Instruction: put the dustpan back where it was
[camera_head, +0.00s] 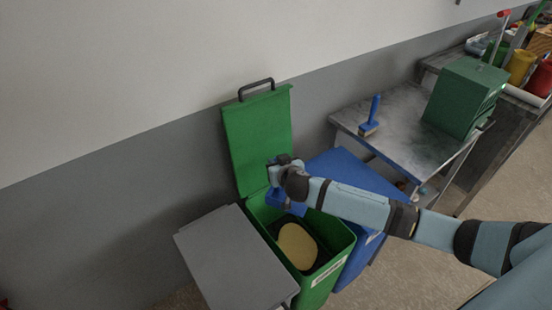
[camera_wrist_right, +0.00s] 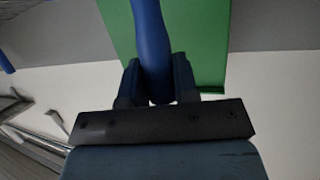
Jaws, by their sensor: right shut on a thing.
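My right gripper (camera_head: 278,172) is above the open green bin, in front of its raised lid. It is shut on the blue dustpan (camera_head: 290,207), whose lower part hangs at the bin's mouth. In the right wrist view, the dustpan's blue handle (camera_wrist_right: 152,40) stands between the two fingers (camera_wrist_right: 157,82) of my right gripper. The rest of the dustpan is hidden there. The green bin (camera_head: 335,262) holds a yellow oval piece (camera_head: 297,246). A blue hand brush (camera_head: 369,122) stands on the metal table (camera_head: 405,142), handle up. My left gripper is not in view.
A grey-lidded bin (camera_head: 230,258) stands left of the green bin, and a blue bin (camera_head: 350,172) stands right, partly behind my right arm. A green box (camera_head: 465,97) stands on the table. The raised green lid (camera_head: 258,140) is against the wall.

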